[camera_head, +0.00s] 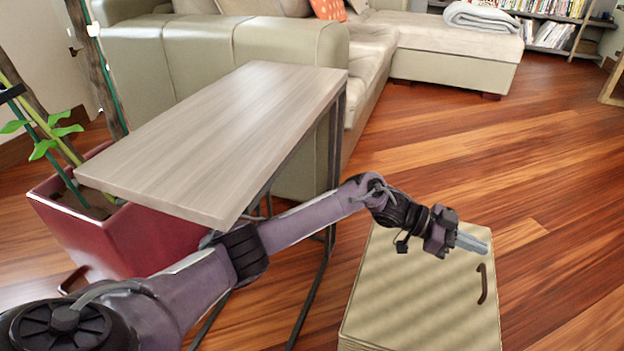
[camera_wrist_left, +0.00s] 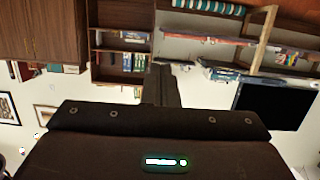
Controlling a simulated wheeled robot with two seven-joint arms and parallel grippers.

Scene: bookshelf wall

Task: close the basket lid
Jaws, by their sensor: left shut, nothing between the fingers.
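The basket (camera_head: 400,310) stands on the floor at the lower right of the head view. Its beige, faintly striped lid (camera_head: 415,285) lies flat on top and looks closed. A dark curved handle (camera_head: 482,284) sits near the lid's right edge. My left gripper (camera_head: 484,247) is shut and empty, above the lid's far right part, a little beyond the handle. I cannot tell whether it touches the lid. In the left wrist view the shut fingers (camera_wrist_left: 162,85) point away from the basket, which does not show there. My right gripper is not in view.
A pale sofa (camera_head: 240,60) is behind. The wooden floor (camera_head: 550,200) right of the basket is clear.

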